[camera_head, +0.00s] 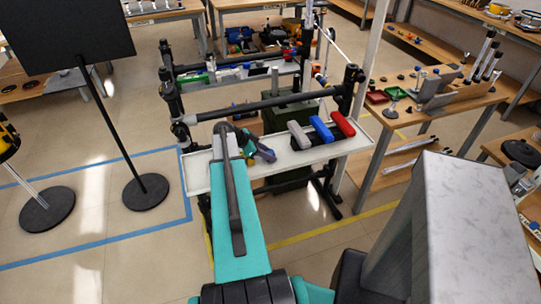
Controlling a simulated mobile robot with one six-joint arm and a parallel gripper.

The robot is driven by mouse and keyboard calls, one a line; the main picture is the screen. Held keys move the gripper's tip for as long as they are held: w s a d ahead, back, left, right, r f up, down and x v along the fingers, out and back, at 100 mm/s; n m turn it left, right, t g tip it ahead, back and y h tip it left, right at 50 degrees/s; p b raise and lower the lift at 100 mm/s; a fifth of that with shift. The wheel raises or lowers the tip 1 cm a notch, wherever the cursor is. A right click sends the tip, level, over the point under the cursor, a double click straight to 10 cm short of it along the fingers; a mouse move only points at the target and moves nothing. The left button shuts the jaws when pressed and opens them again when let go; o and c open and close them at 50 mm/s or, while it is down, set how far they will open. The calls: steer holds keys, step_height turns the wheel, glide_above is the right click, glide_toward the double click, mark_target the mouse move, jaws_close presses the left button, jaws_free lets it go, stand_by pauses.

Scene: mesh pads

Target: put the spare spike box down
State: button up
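A white shelf tray (341,150) on a black-framed cart lies in front of me. Three long boxes lie side by side on its right half: a grey one (299,136), a blue one (321,129) and a red one (343,124). I cannot tell which, if any, is the spare spike box. My teal arm reaches over the tray's left part. My gripper (262,152) seems to be the small dark and teal end just left of the grey box, apart from it. Its fingers are too small and partly hidden to read, and I see no box clearly held in it.
Black rails (262,105) and posts frame the cart around the tray. A workbench (432,115) with tools and red and green trays stands right. A black panel on a round-footed stand (146,192) stands left. Blue-taped floor (95,241) at left is mostly clear.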

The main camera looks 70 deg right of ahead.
steer(key=c, duration=0.6)
steer(key=shift+r, duration=0.1)
steer(key=shift+r+b, duration=1.15)
steer(key=shift+r, duration=3.8)
